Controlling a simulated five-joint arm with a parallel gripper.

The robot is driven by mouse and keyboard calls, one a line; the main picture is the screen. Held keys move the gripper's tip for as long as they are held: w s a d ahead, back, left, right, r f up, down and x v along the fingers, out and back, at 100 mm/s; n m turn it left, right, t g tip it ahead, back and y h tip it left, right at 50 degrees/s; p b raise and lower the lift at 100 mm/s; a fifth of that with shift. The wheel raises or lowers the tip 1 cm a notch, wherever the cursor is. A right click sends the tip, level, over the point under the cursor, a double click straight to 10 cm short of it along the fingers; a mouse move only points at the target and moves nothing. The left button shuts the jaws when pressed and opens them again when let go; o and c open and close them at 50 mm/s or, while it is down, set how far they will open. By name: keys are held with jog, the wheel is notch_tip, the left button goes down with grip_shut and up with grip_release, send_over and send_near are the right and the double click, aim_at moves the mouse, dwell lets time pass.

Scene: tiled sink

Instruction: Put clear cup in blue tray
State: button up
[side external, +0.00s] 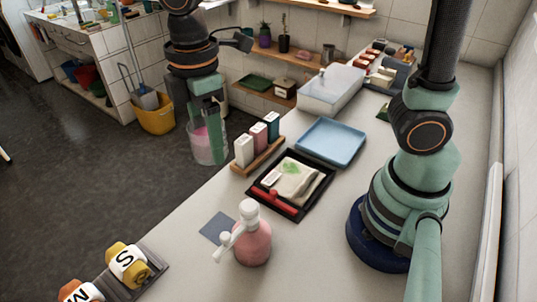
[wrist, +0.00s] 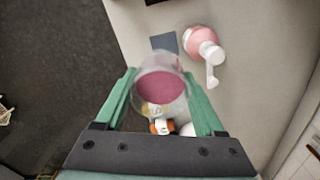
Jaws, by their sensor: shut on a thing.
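The clear cup (side external: 208,147), with pink inside it, is held by my gripper (side external: 207,122) in the side view, in front of the dark floor near the counter's left edge. In the wrist view the cup (wrist: 160,86) sits between the two green fingers of my gripper (wrist: 159,75), which is shut on it. The blue tray (side external: 330,141) lies on the counter to the right of the cup, and its flat inside is empty. The tray does not show in the wrist view.
A wooden rack (side external: 258,158) with several small bottles stands between cup and tray. A black tray (side external: 308,200) with a red roller lies in front of the blue tray. A pink pump bottle (side external: 252,240) stands nearer. A white basin (side external: 331,90) is behind.

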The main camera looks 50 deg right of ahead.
jog(key=w+d+m, duration=0.3)
jog(key=d+m, duration=0.2)
jog(key=d, duration=0.5)
jog(key=m, duration=1.6)
send_over(331, 142)
notch_tip(331, 142, down, 19)
jog(key=shift+f, duration=0.15)
jog(key=shift+f, duration=0.1)
jog(key=o, duration=1.5)
